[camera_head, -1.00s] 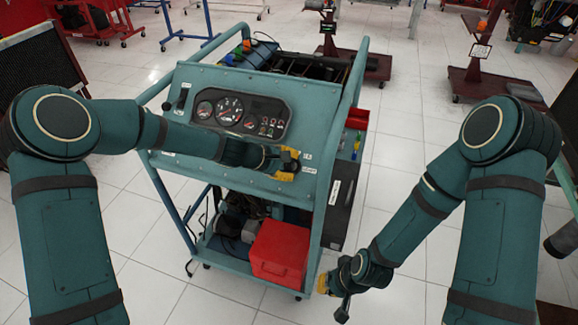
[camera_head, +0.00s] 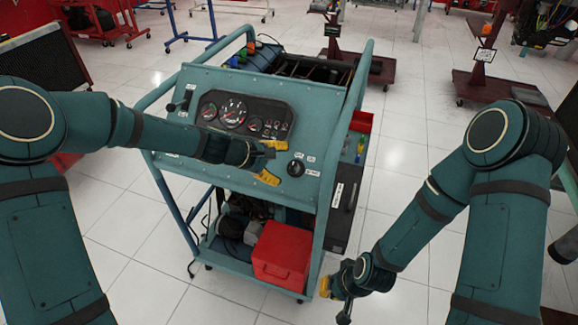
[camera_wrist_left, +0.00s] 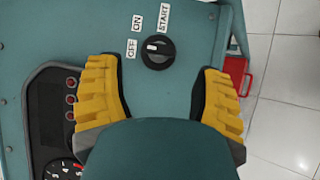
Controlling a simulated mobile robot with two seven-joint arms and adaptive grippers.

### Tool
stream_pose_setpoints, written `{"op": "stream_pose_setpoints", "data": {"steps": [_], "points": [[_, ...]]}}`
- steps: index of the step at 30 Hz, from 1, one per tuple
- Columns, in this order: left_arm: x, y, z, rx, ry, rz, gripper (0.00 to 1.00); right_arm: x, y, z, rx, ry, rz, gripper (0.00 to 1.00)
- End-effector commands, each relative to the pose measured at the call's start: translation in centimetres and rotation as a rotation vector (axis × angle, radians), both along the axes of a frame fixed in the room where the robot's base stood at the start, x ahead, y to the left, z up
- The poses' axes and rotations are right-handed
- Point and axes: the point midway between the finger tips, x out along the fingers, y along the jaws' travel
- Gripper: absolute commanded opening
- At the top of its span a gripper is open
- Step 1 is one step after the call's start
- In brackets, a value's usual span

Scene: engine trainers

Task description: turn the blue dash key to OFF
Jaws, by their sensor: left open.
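The dash key switch is a round black knob (camera_head: 296,168) on the right of the sloping blue-green dash panel (camera_head: 190,75). In the left wrist view the knob (camera_wrist_left: 158,56) has a white mark at its upper left, on the side toward the OFF label (camera_wrist_left: 131,49). The ON label (camera_wrist_left: 137,22) and START label (camera_wrist_left: 164,18) lie above it. My left gripper (camera_head: 271,162) is open and empty, left of the knob and apart from it. In the wrist view its yellow fingers (camera_wrist_left: 160,70) frame the knob without touching. My right gripper (camera_head: 336,290) hangs low, right of the cart, its jaws unclear.
A red box (camera_head: 282,255) stands on the cart's lower shelf. Tubular rails (camera_head: 345,130) rise at the cart's sides.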

Motion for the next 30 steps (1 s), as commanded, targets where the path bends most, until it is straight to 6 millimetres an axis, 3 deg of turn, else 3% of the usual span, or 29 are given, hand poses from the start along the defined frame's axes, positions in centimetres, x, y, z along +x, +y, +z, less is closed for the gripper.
{"op": "stream_pose_setpoints", "data": {"steps": [10, 30], "points": [[-2.1, 3.9, 3.5, 0.001, -0.001, 0.003, 0.67, 0.0, 0.0, 0.0, 0.0, 0.0, 0.0, 0.0], [-2.6, 4.4, 3.5, 0.01, 0.005, -0.004, 0.67, 0.0, 0.0, 0.0, 0.0, 0.0, 0.0, 0.0]]}}
